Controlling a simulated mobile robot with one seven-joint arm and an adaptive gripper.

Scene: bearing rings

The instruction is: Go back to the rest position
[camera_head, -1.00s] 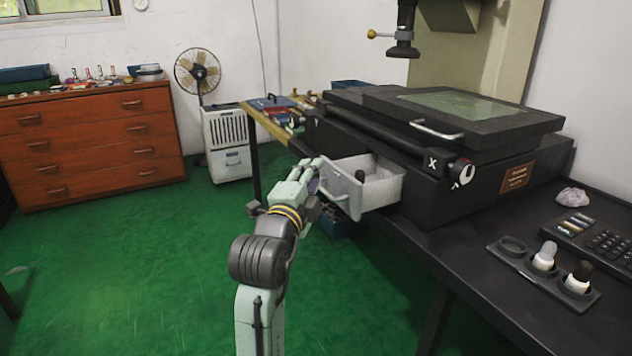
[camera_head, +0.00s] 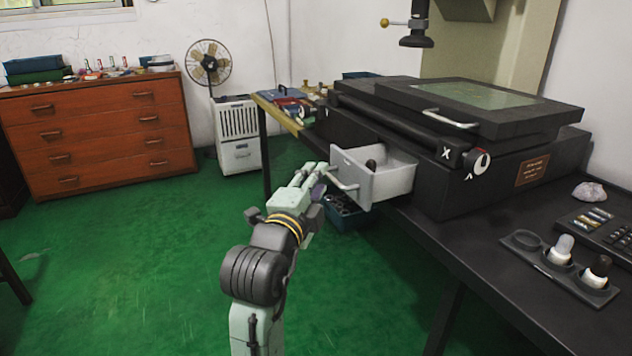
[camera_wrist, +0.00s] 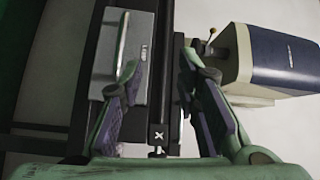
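My gripper (camera_head: 318,174) is at the end of my arm, to the left of the pulled-out drawer. In the wrist view my gripper (camera_wrist: 166,78) shows two spread fingers with nothing held between them. The grey-white drawer (camera_head: 351,172) stands open from the black machine (camera_head: 465,200), with its handle beside my fingertips. A small dark object (camera_head: 371,165) stands inside the drawer. I cannot tell from the head view whether a finger touches the handle. In the wrist view a grey box-like part (camera_wrist: 122,55) lies behind the left finger.
The black table (camera_head: 475,240) carries a holder (camera_head: 525,241) with two white-based pieces and a keypad (camera_head: 605,230). A blue bin (camera_head: 347,218) stands under the drawer. A wooden dresser (camera_head: 95,140) and a fan (camera_head: 208,65) stand at the back.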

